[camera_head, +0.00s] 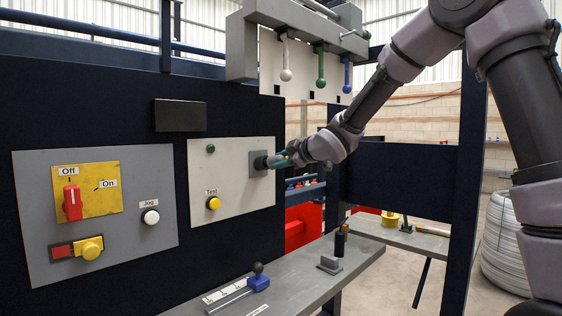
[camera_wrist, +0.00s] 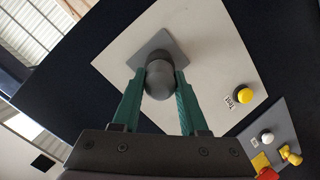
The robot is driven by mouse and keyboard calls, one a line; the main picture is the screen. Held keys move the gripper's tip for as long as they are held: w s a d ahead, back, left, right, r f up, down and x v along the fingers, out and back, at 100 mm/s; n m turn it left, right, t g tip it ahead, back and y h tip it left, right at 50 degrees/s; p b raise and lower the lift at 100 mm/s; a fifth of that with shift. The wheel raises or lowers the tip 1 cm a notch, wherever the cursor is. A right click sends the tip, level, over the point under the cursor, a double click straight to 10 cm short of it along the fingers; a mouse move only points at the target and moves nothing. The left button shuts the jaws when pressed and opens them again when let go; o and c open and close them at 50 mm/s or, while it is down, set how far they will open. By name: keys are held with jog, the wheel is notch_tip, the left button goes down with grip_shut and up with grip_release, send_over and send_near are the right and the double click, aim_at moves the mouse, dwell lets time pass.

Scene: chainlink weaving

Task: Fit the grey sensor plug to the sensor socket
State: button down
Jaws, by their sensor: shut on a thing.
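The grey sensor plug (camera_wrist: 159,80) is a dark grey rounded piece between the green fingers of my gripper (camera_wrist: 159,92) in the wrist view. In the head view the plug (camera_head: 261,163) is at the grey square socket plate (camera_head: 254,171), on the right of the white panel. The same plate (camera_wrist: 143,50) shows behind the plug in the wrist view. My gripper (camera_head: 277,160) is shut on the plug, close in front of the plate. The plug hides the socket opening, so I cannot tell how deep it sits.
The white panel (camera_head: 228,205) carries a yellow Test button (camera_head: 213,203) and a green lamp (camera_head: 211,149). A grey panel (camera_head: 130,235) at left has a red switch (camera_head: 72,202) and a white Jog button (camera_head: 151,217). Below is a grey bench (camera_head: 300,275) with a blue-based lever (camera_head: 258,280).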

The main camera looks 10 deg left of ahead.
jog(key=shift+x, duration=1.05)
jog(key=shift+c, duration=1.8)
grip_release()
jog(key=shift+a, duration=0.1)
jog(key=shift+s+r, duration=0.1)
jog(key=v, duration=1)
jog(key=shift+s+d, duration=0.2)
jog(key=shift+d, duration=0.1)
